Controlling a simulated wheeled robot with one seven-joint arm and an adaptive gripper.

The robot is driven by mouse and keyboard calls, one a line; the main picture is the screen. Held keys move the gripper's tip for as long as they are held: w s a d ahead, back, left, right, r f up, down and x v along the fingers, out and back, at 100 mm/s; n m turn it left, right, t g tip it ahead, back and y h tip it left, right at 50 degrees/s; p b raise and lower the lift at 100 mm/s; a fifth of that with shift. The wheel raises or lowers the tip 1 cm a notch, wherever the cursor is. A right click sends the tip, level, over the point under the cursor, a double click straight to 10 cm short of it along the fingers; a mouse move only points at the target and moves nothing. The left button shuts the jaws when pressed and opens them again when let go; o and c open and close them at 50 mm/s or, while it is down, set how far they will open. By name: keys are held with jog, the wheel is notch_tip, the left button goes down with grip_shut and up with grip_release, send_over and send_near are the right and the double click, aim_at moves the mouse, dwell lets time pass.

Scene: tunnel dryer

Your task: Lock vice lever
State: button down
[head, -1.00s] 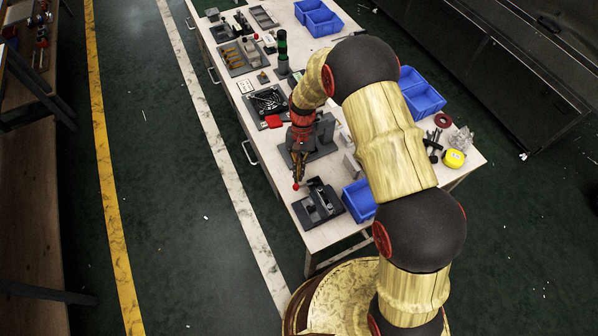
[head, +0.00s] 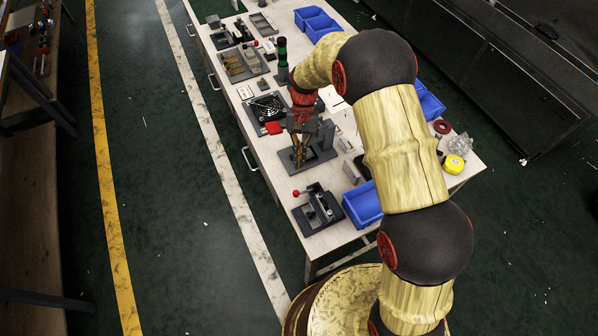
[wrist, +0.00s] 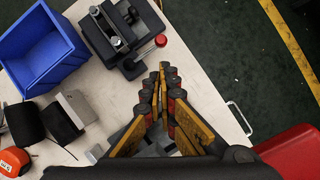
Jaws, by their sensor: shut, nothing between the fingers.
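The dark grey vice (head: 325,212) sits on a base plate at the table's near end. Its lever ends in a red knob (head: 296,193), which sticks out to the left of the vice. In the wrist view the vice (wrist: 118,42) is at the top and the red knob (wrist: 160,40) is just ahead of the fingertips. My gripper (head: 300,164) is shut and empty, above the table beyond the vice in the head view. Its fingertips (wrist: 163,68) are apart from the knob. I cannot tell whether the lever is locked.
A blue bin (head: 362,204) stands right of the vice. A yellow tape measure (head: 454,164) is at the right edge. The floor left of the table is clear.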

jog(key=v, duration=0.3)
jog(key=shift+r, duration=0.2)
dwell(0.4)
jog(key=s+d+r+n+t+b, duration=0.1)
jog(key=s+d+r+t, duration=0.4)
jog(key=s+r, duration=0.7)
jog(key=s+d+r+n+t+h+b, duration=0.1)
jog(key=s+d+r+t, duration=0.4)
jog(key=s+d+r, duration=0.5)
jog(key=shift+v, duration=2.75)
